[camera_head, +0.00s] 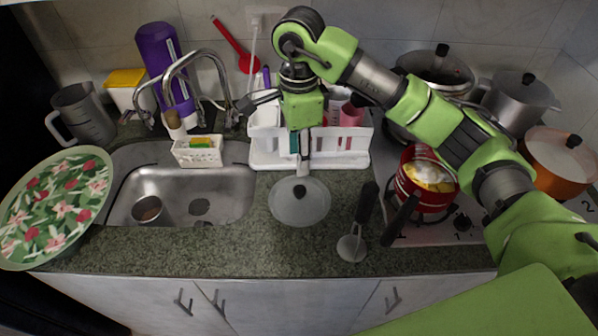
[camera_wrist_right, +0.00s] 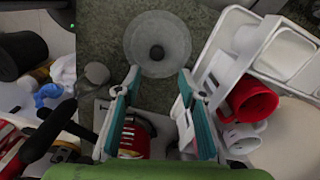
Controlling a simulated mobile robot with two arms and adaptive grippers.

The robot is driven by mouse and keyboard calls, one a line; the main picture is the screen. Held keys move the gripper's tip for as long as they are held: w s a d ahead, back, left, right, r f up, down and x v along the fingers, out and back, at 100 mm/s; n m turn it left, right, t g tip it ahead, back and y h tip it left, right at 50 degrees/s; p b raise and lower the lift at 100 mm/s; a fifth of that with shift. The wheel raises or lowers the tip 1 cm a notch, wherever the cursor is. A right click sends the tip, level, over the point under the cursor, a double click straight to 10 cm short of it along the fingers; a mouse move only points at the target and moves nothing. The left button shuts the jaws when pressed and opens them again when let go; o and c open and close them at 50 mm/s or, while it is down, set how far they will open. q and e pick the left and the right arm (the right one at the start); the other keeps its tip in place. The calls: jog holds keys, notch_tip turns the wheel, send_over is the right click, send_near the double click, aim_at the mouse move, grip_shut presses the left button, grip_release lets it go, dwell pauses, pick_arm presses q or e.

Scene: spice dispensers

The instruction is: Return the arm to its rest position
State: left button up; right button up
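My right arm comes in from the right, bent over the stove and the counter. Its right gripper (camera_head: 278,135) hangs above the white dish rack (camera_head: 347,158), with its fingers spread and empty. In the wrist view the right gripper (camera_wrist_right: 158,85) shows two teal-padded fingers apart. A red and yellow object (camera_wrist_right: 135,138) shows lower down between them, but I cannot tell what it is or how far away. My left gripper is not in view.
A glass lid (camera_head: 300,203) and a ladle (camera_head: 352,246) lie on the counter. A red pot (camera_head: 425,192) and several other pots stand at the right. The sink (camera_head: 238,188), faucet (camera_head: 215,58) and floral plate (camera_head: 20,205) are left. Front counter is partly clear.

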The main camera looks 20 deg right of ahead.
jog(key=shift+r, duration=0.5)
